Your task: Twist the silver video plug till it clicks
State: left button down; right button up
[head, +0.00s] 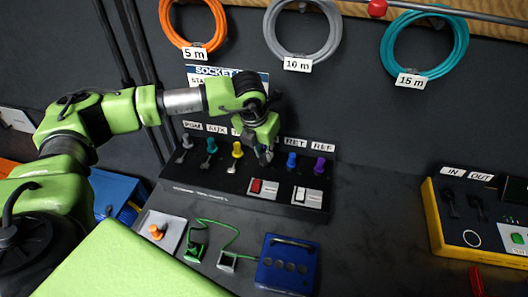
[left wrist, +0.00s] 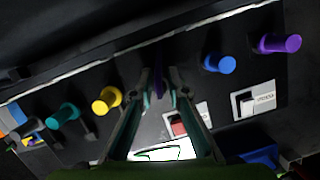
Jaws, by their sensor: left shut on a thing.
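My left gripper (head: 264,156) reaches down to the socket panel (head: 232,193), between the yellow plug (head: 237,149) and the blue plug (head: 291,160). It is shut on a plug at that place, taken as the silver video plug (left wrist: 158,88). The fingers, which also show in the left wrist view (left wrist: 157,80), hide most of it. It looks dark there, and its colour and turn angle are hard to tell. A grey plug (head: 186,142) stands at the left end under the PGM label. My right gripper is out of view.
A teal plug (head: 211,145) and a purple plug (head: 319,168) stand in the same row. A red switch (head: 263,188) and a pale switch (head: 307,197) lie just below. A blue box (head: 287,265) stands in front; a yellow-edged unit (head: 480,222) is at right. Bare counter lies between.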

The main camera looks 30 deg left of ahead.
pick_arm(q)
jog(key=shift+f+m+h+b, duration=0.1)
jog(key=shift+m+h+b, duration=0.4)
jog(key=shift+m, duration=0.8)
jog(key=c, duration=1.9)
grip_release()
jog(key=shift+m, duration=0.4)
jog(key=v, duration=1.2)
